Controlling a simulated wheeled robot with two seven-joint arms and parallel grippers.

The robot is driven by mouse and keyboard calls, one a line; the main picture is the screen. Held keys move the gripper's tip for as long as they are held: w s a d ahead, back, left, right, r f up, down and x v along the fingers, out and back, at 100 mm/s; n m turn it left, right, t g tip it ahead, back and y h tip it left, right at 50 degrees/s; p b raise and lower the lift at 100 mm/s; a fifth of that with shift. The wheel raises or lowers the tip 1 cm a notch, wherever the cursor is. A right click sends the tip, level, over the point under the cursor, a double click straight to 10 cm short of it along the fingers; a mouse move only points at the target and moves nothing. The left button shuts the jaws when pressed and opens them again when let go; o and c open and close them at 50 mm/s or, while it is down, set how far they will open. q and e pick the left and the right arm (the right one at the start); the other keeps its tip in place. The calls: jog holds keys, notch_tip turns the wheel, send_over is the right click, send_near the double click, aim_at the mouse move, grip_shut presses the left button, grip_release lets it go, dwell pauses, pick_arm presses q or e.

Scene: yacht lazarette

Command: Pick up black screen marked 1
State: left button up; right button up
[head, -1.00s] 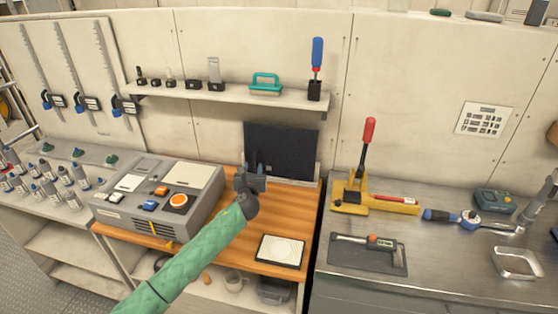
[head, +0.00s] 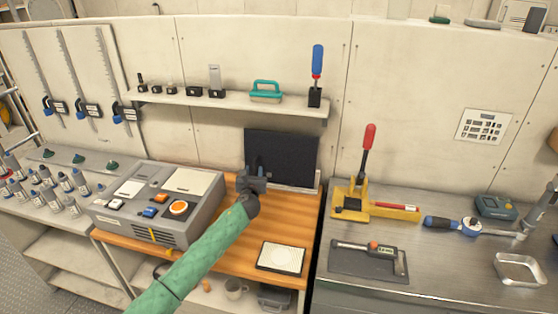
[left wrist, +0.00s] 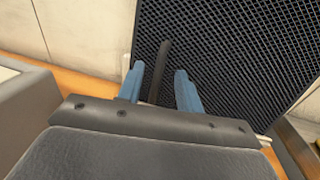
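The black screen (head: 290,155) is a dark mesh panel standing upright at the back of the wooden bench top, against the wall. It fills much of the left wrist view (left wrist: 240,60). I cannot make out a mark on it. My left gripper (head: 255,168) is in front of the screen's lower left part. In the left wrist view its blue fingers (left wrist: 160,85) are apart, one on each side of a dark upright strip (left wrist: 160,68) at the screen. I see no clear contact with the strip. My right gripper is not in view.
A grey control box (head: 160,200) stands close on the left. A white-topped square pad (head: 281,257) lies on the bench (head: 235,258) in front. A shelf (head: 230,103) runs above the screen. A yellow tool with a red handle (head: 367,150) stands on the metal bench right.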

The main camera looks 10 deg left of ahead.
pick_arm(q)
jog(key=shift+w+a+p, duration=0.15)
jog(key=shift+w, duration=0.55)
jog(key=shift+w+a+p, duration=0.1)
jog(key=shift+w+p, duration=0.05)
jog(key=shift+w, duration=0.5)
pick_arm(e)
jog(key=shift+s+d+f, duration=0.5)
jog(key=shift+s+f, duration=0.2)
pick_arm(q)
grip_shut()
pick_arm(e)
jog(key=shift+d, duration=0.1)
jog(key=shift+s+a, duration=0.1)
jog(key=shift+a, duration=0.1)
